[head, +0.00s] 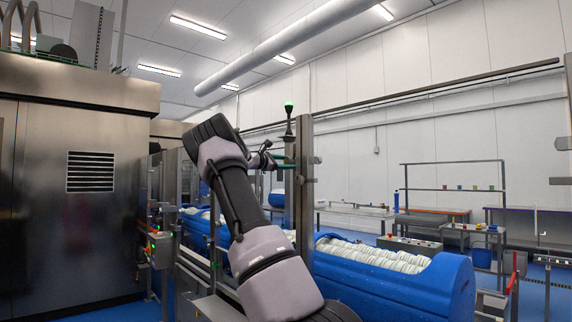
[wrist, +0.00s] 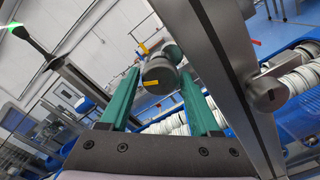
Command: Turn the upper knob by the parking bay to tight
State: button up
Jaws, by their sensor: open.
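My gripper (wrist: 160,80) is open, with its two green fingers spread. In the wrist view a round grey knob (wrist: 158,76) with an orange mark shows between the fingertips, beside the steel post (wrist: 218,60). I cannot tell whether either finger touches it. In the head view my gripper (head: 286,161) is at the post (head: 304,200), and small knob shapes (head: 313,160) stick out on the post's right side.
A blue tub carrier (head: 430,290) full of white rolled items stands right of the post. A steel cabinet (head: 40,200) fills the left. A signal lamp (head: 288,108) glows green by the post. Benches and a rack (head: 450,190) stand farther back.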

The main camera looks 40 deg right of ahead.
jog(key=shift+c, duration=0.3)
grip_shut()
jog(key=m, duration=0.5)
jog(key=shift+w+m, duration=0.1)
jog(key=shift+m, duration=0.3)
jog(key=m, duration=0.6)
jog(key=shift+r+m, duration=0.15)
jog(key=shift+m, duration=0.15)
jog(key=shift+o, duration=0.3)
grip_release()
